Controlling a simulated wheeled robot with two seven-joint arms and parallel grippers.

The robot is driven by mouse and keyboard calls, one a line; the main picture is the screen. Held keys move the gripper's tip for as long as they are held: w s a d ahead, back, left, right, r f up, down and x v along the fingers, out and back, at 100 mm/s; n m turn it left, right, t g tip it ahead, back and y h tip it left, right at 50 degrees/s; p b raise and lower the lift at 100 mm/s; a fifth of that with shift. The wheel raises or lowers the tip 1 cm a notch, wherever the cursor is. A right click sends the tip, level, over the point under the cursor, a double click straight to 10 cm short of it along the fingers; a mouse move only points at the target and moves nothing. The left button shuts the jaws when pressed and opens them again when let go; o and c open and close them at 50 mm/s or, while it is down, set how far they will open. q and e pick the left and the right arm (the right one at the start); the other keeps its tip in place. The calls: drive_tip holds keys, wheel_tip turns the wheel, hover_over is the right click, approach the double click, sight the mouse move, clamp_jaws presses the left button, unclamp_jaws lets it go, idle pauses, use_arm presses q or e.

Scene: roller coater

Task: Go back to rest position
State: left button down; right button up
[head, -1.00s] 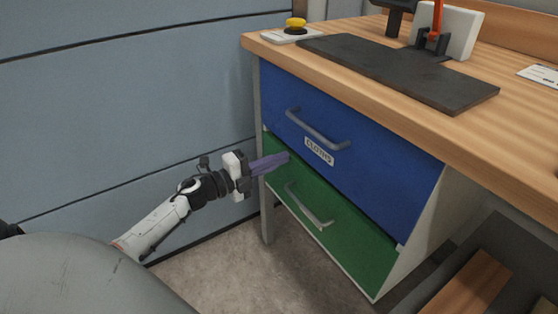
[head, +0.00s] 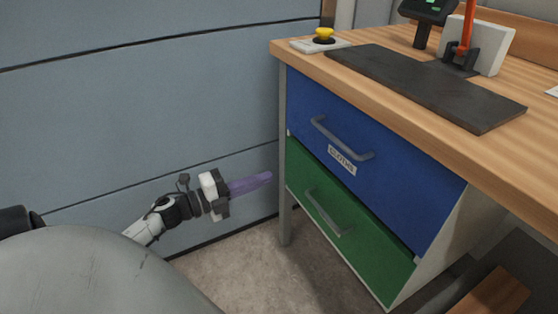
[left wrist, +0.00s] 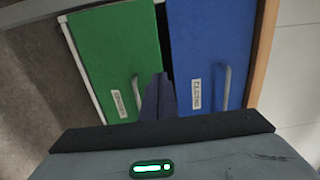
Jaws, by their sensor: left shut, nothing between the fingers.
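My left gripper (head: 250,185) has purple fingers that are shut with nothing between them. In the head view it points right, in front of the grey wall panel and left of the drawer cabinet, apart from it. In the left wrist view the closed fingers (left wrist: 158,98) show against the drawers. The blue drawer (head: 375,165), labelled "CLOTHS", is above the green drawer (head: 350,230). Both look closed, each with a grey handle. My right gripper is in neither view.
A wooden worktop (head: 395,100) lies over the drawers, with a dark mat (head: 430,85), a yellow button on a white base (head: 322,38) and a stand with a red part (head: 466,38). A grey panelled wall (head: 130,110) is at the left. The floor (head: 250,270) before the cabinet is clear.

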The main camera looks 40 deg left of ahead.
use_arm(q)
drive_tip(key=shift+v, duration=1)
